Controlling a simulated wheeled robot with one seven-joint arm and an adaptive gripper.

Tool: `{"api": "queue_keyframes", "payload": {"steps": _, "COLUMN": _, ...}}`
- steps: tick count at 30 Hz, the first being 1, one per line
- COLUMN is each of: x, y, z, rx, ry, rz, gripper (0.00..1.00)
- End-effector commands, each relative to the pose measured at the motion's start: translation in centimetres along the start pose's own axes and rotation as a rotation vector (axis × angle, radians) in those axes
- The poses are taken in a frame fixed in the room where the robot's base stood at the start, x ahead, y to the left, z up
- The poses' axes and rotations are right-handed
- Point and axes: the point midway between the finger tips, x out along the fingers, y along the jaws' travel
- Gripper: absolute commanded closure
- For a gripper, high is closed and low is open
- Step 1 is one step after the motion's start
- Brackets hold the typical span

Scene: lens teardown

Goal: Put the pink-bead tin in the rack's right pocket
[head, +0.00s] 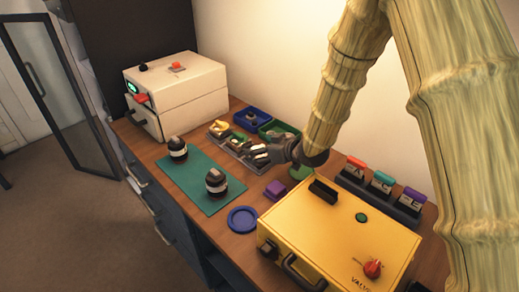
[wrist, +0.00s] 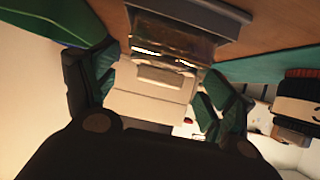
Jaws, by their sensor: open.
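The grey rack (head: 232,150) stands behind the teal mat in the head view. Small tins with yellow (head: 219,128) and green (head: 237,142) showing sit in its left and middle parts; my gripper partly covers its right end. My gripper (head: 258,154) is low by that end, its fingers apart. In the wrist view my gripper (wrist: 160,78) is open, with a shiny brownish see-through piece (wrist: 170,46) ahead between the fingers, next to a grey edge (wrist: 195,12). I cannot tell whether that piece is a tin. No pink beads can be made out in either view.
Blue (head: 252,119) and green (head: 280,130) bins lie behind the rack. Two dark lenses (head: 177,149) (head: 216,182) stand on the teal mat (head: 192,187). A purple block (head: 275,190), blue dish (head: 243,219) and yellow case (head: 335,235) are nearer. A white machine (head: 175,90) stands far left.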

Motion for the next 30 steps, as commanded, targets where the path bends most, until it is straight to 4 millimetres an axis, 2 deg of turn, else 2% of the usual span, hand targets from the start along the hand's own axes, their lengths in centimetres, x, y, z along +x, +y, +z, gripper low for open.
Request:
{"api": "queue_keyframes", "payload": {"steps": 12, "x": -7.1, "y": 0.1, "z": 0.0, "rx": 0.001, "ry": 0.002, "rz": 0.002, "gripper": 0.17}}
{"api": "queue_keyframes", "payload": {"steps": 18, "x": -9.8, "y": 0.0, "z": 0.0, "rx": 0.001, "ry": 0.001, "rz": 0.001, "gripper": 0.17}}
{"api": "queue_keyframes", "payload": {"steps": 24, "x": -11.1, "y": 0.0, "z": 0.0, "rx": 0.001, "ry": 0.0, "rz": 0.001, "gripper": 0.17}}
{"api": "queue_keyframes", "payload": {"steps": 30, "x": -11.2, "y": 0.0, "z": 0.0, "rx": 0.001, "ry": 0.0, "rz": 0.0, "gripper": 0.17}}
